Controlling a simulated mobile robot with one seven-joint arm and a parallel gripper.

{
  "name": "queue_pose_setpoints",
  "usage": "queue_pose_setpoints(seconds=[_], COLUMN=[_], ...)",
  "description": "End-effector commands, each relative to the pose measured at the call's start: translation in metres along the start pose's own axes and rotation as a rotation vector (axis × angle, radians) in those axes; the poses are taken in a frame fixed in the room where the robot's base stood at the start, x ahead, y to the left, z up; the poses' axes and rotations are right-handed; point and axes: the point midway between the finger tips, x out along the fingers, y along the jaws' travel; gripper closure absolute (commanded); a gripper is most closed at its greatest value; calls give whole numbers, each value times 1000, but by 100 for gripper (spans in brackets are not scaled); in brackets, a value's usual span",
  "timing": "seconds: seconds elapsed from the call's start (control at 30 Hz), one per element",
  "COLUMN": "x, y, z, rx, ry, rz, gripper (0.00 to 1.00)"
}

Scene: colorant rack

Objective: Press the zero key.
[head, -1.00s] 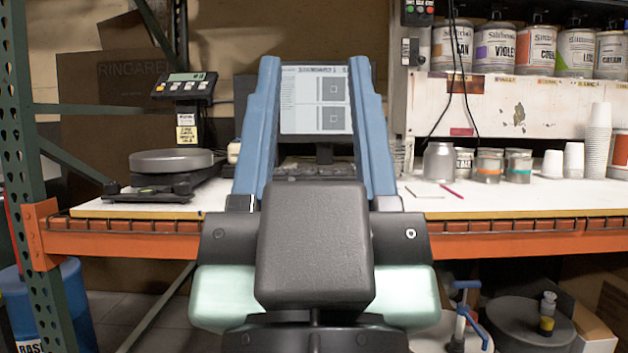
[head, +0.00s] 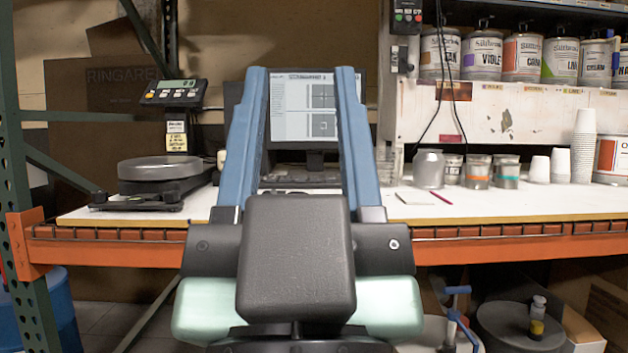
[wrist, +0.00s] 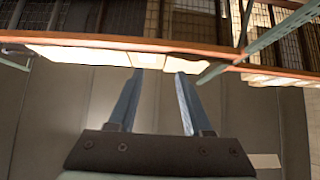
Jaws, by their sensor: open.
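The zero key is one of the small keys on the scale's raised control panel (head: 174,92) at the left in the head view. The keys are too small to read, so I cannot tell which is zero. The panel's display shows faint lit digits. The scale's round platter (head: 160,168) stands below it on the bench. My gripper (head: 303,74) is seen from behind, its two blue fingers apart and empty, pointing towards the bench to the right of the panel. In the wrist view my gripper (wrist: 155,75) is also open, and the panel is not identifiable.
A monitor (head: 304,118) stands behind the fingers on the white bench (head: 520,205), which has an orange front beam (head: 500,248). Metal cans (head: 430,168) and paper cups (head: 584,145) stand at right. A green rack post (head: 22,200) is at far left.

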Motion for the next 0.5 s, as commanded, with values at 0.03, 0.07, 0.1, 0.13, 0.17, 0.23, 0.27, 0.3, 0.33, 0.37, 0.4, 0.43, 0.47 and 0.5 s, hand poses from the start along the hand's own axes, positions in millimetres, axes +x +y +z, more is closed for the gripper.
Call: queue_pose_setpoints(seconds=[0.03,0.07,0.1,0.13,0.17,0.23,0.27,0.3,0.33,0.37,0.4,0.43,0.47,0.5], x=[0,0,0,0,0,0,0,0,0,0,0,0,0,0], y=[0,0,0,0,0,0,0,0,0,0,0,0,0,0], z=[0,0,0,0,0,0,0,0,0,0,0,0,0,0], rx=[0,0,0,0,0,0,0,0,0,0,0,0,0,0], ry=[0,0,0,0,0,0,0,0,0,0,0,0,0,0], rz=[0,0,0,0,0,0,0,0,0,0,0,0,0,0], gripper=[50,50,50,54,59,72,77,84,90,95,100,100,100,100])
